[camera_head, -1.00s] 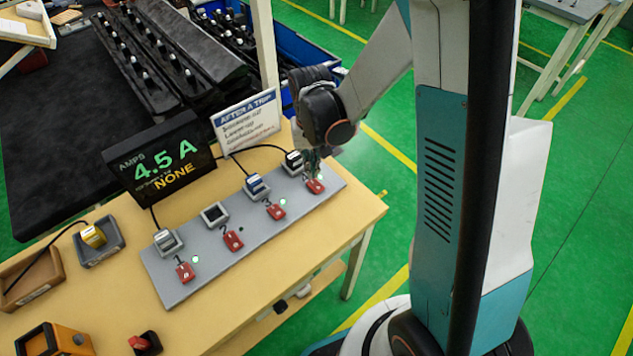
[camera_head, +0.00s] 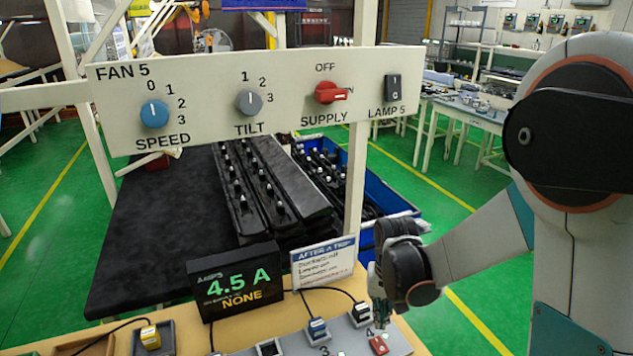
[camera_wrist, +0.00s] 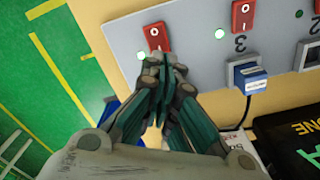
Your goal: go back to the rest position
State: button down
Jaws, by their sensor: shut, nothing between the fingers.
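My gripper (camera_head: 380,312) is shut and empty, above the right end of the grey socket strip (camera_head: 398,344). In the wrist view its fingertips (camera_wrist: 158,65) point at a red rocker switch (camera_wrist: 156,37), which also shows just below the gripper in the head view (camera_head: 379,345). Whether they touch it I cannot tell. A green light (camera_wrist: 141,56) is lit beside this switch. A second red switch (camera_wrist: 242,16) and a blue plug (camera_wrist: 248,77) in the socket marked 3 are further right in the wrist view.
A display (camera_head: 237,283) reads 4.5 A and NONE. An "AFTER A TRIP" card (camera_head: 323,262) stands beside it. A FAN 5 control panel (camera_head: 250,101) spans the upper head view. A blue bin (camera_head: 375,195) stands behind the bench.

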jog(key=s+r+n+t+b, duration=0.2)
jog(key=s+r+t+b, duration=0.4)
jog(key=s+r, duration=0.6)
jog(key=shift+s+r+t, duration=0.4)
jog(key=shift+s+t, duration=0.2)
jog(key=shift+s, duration=0.9)
jog(key=shift+w, duration=0.1)
